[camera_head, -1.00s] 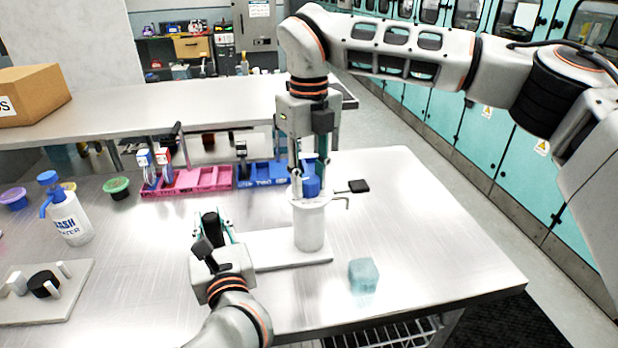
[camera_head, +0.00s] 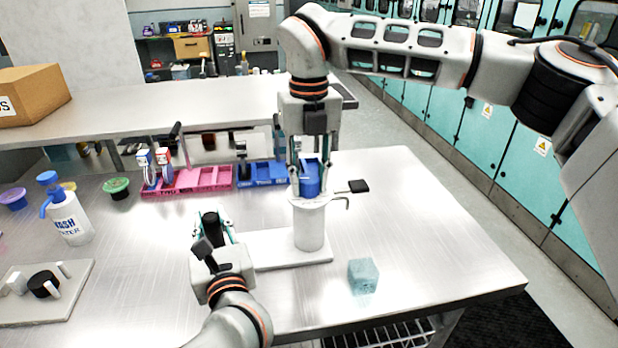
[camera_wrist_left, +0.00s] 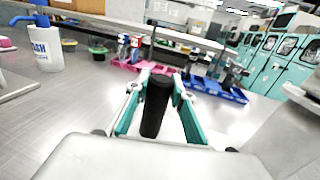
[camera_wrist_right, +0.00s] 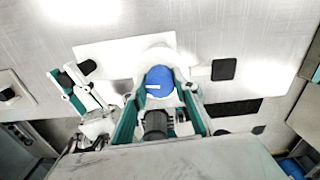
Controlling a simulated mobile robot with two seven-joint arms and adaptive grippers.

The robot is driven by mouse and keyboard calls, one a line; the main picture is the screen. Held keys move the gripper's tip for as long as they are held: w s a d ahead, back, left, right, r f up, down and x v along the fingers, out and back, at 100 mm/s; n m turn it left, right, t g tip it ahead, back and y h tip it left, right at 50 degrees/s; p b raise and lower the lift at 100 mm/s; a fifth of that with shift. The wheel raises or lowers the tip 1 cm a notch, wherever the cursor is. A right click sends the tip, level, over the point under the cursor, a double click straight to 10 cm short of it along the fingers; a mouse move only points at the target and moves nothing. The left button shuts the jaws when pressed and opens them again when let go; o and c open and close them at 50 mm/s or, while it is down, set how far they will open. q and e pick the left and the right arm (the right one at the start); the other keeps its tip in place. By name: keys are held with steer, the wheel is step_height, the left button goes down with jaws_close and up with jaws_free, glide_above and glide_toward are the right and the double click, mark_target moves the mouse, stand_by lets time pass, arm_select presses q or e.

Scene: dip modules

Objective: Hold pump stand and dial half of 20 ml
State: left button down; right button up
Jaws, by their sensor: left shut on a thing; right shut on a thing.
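The pump stand has a flat white base (camera_head: 290,249), a white cylinder (camera_head: 309,230) with a thin bent spout on its right, and a black upright grip (camera_head: 210,220) at its left. The black grip also stands between the fingers in the left wrist view (camera_wrist_left: 155,105). My left gripper (camera_head: 213,227) is shut on this grip. The blue dial (camera_head: 311,180) sits on top of the cylinder. My right gripper (camera_head: 310,190) points straight down and is shut on the dial. In the right wrist view the dial (camera_wrist_right: 159,82) shows a short white mark; its reading is not legible.
Pink (camera_head: 202,180) and blue (camera_head: 262,173) trays, a wash bottle (camera_head: 70,219) and a white plate (camera_head: 75,300) occupy the left and back. The table's right side is clear.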

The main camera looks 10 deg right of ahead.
mark_target(309, 178)
steer(key=o, duration=1.1)
step_height(309, 178, up, 12)
arm_select(q)
steer(key=c, duration=1.6)
jaws_free()
